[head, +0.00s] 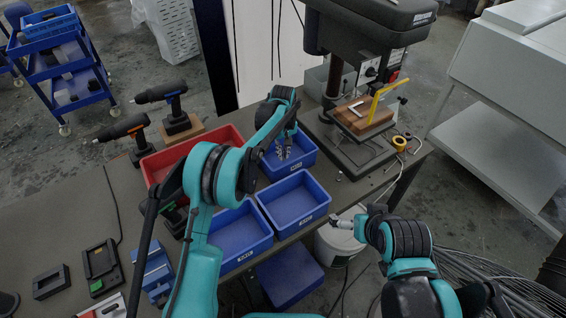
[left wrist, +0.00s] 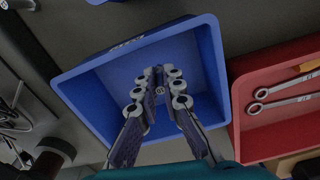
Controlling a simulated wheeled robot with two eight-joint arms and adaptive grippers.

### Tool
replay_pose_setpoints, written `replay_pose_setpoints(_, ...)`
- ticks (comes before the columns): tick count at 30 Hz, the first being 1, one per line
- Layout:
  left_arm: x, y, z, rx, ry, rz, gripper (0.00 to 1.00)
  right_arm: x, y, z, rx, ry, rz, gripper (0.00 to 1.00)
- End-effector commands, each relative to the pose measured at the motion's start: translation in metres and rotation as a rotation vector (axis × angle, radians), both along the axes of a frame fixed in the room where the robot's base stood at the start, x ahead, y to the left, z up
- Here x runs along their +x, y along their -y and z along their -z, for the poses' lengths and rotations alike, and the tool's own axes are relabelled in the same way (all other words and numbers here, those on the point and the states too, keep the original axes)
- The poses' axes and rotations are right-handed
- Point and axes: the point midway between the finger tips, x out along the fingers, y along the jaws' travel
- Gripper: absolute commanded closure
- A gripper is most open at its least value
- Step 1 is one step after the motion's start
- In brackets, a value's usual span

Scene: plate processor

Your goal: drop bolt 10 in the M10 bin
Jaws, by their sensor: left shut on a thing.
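My left gripper (head: 283,152) is over the back blue bin (head: 306,157), one of three blue bins; its label is too small to read with certainty. In the left wrist view my left gripper (left wrist: 160,90) points down into the same blue bin (left wrist: 85,85), its fingers close together. It is shut on a small grey thing, apparently bolt 10 (left wrist: 159,76), mostly hidden between the fingertips. I see no other bolt in that bin. My right gripper (head: 345,221) is low at the right, above a white bucket; its jaws are too small to read.
Two more blue bins (head: 322,192) (head: 268,234) stand in front. A red bin (head: 150,170) at the left holds wrenches (left wrist: 285,88) in the left wrist view. A drill press (head: 337,75) stands close on the right. Two cordless drills (head: 125,128) stand at the back left.

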Motion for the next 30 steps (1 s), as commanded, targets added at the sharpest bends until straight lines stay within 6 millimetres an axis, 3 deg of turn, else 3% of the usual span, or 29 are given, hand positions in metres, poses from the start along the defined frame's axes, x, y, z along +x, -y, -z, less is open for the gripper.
replay_pose_setpoints(12,0.0,0.0,0.059,0.0,0.0,0.0,1.0,0.0,0.0,0.022,0.0,0.0,0.0,0.0)
replay_pose_setpoints(24,0.0,0.0,0.064,0.0,0.0,0.0,1.0,0.0,0.0,0.023,0.0,0.0,0.0,0.0)
replay_pose_setpoints(25,0.0,0.0,0.063,0.0,0.0,0.0,0.87,0.0,0.0,0.023,0.0,0.0,0.0,0.0)
replay_pose_setpoints(27,0.0,0.0,0.063,0.0,0.0,0.0,0.72,0.0,0.0,0.022,0.0,0.0,0.0,0.0)
replay_pose_setpoints(30,0.0,0.0,0.063,0.0,0.0,0.0,0.72,0.0,0.0,0.022,0.0,0.0,0.0,0.0)
